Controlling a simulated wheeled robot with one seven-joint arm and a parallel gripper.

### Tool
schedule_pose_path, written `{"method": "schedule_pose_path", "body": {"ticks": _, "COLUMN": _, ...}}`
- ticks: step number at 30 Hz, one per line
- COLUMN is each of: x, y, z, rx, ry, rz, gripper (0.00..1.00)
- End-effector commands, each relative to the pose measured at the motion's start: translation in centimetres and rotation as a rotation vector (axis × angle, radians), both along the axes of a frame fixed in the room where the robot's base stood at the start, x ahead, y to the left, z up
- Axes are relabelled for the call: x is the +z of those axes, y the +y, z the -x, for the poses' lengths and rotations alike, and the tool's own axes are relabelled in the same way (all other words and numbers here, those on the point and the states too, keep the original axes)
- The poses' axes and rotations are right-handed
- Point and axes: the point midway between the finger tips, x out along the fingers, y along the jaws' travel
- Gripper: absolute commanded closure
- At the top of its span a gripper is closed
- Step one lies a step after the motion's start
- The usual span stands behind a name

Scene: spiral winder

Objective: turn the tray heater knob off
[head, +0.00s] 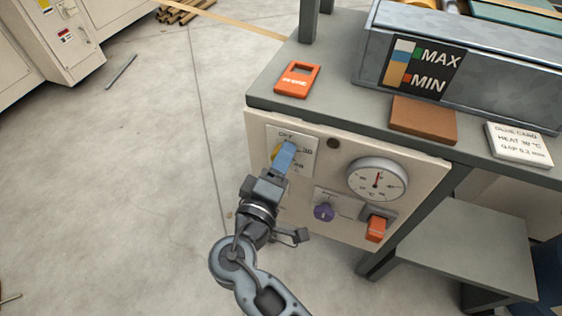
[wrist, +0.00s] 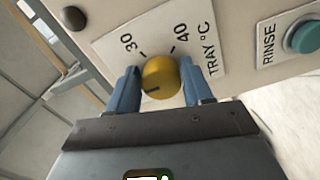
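The tray heater knob (wrist: 160,78) is a round yellow knob on a white dial plate (wrist: 215,38) in the wrist view. A dark pointer mark shows on the lower left of its face, pointing away from the 30 and 40 marks. My gripper (wrist: 161,84) has one blue finger on each side of the knob, and both appear to touch it. In the head view my gripper (head: 285,158) reaches the plate (head: 308,150) at the panel's upper left and covers most of the knob. OFF is printed at the plate's top there.
A teal RINSE button (wrist: 305,37) is right of the plate in the wrist view. An orange tag (head: 297,79) lies on the bench above.

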Motion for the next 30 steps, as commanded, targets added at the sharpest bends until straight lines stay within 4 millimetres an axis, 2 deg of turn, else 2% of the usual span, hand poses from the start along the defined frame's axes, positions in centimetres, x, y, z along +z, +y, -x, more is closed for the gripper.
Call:
{"method": "schedule_pose_path", "body": {"ticks": 1, "x": 0.1, "y": -0.2, "z": -0.1, "rx": -0.004, "ry": -0.002, "rz": -0.002, "gripper": 0.44}}
{"method": "schedule_pose_path", "body": {"ticks": 5, "x": 0.0, "y": -0.1, "z": 0.0, "rx": -0.002, "ry": -0.001, "rz": -0.002, "gripper": 0.32}}
{"method": "schedule_pose_path", "body": {"ticks": 14, "x": 0.0, "y": 0.2, "z": 0.5, "rx": 0.001, "ry": 0.0, "rz": -0.001, "gripper": 0.31}}
{"method": "schedule_pose_path", "body": {"ticks": 17, "x": 0.0, "y": 0.6, "z": 1.4, "rx": 0.002, "ry": 0.0, "rz": -0.001, "gripper": 0.31}}
{"method": "schedule_pose_path", "body": {"ticks": 24, "x": 0.0, "y": 1.9, "z": 5.1, "rx": 0.001, "ry": -0.001, "rz": -0.001, "gripper": 0.31}}
{"method": "schedule_pose_path", "body": {"ticks": 30, "x": 0.0, "y": 2.6, "z": 7.1, "rx": 0.0, "ry": 0.001, "rz": -0.001, "gripper": 0.31}}
